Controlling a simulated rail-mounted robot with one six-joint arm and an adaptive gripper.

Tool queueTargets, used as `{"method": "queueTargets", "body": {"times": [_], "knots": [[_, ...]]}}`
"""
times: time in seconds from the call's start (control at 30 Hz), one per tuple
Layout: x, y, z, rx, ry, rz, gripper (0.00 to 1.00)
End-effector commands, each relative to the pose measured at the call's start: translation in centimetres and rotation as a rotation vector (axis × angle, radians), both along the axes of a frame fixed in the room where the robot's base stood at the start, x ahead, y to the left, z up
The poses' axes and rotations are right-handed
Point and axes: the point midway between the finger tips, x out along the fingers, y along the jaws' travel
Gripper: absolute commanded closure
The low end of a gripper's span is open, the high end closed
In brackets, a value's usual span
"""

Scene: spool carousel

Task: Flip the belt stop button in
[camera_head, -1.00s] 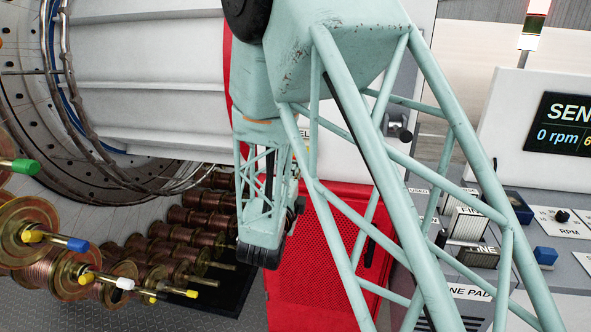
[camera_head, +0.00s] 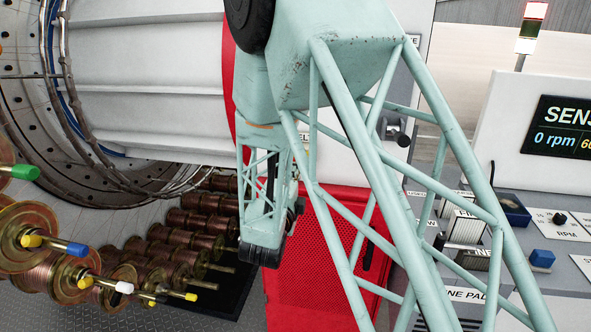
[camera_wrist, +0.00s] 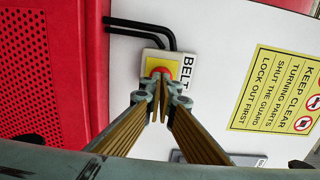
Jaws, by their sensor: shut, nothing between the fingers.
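The belt stop button (camera_wrist: 160,71) is a red button on a yellow plate on a small white box, next to a label reading "BELT", in the wrist view. My gripper (camera_wrist: 160,96) is shut and empty, with its two fingertips together just in front of the button. The tips cover the button's lower part, and I cannot tell whether they touch it. In the head view the button is hidden behind my arm and the gripper's tips do not show clearly.
A red perforated guard (camera_head: 312,270) stands beside the white panel (camera_wrist: 215,55). Black bent tubing (camera_wrist: 150,38) runs close to the button box. A yellow warning sign (camera_wrist: 282,92) is at right. Copper spools (camera_head: 75,268) stand left, and a control console (camera_head: 560,215) right.

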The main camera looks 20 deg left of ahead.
Motion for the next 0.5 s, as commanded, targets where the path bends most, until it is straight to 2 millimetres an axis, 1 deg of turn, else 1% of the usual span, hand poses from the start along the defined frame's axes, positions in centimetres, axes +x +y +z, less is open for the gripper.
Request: {"method": "queueTargets", "body": {"times": [0.27,0.5], "knots": [[-2.0,-0.6,0.0,0.000,-0.001,-0.003,1.00],[-5.2,-1.1,0.1,-0.001,0.000,-0.005,1.00]]}}
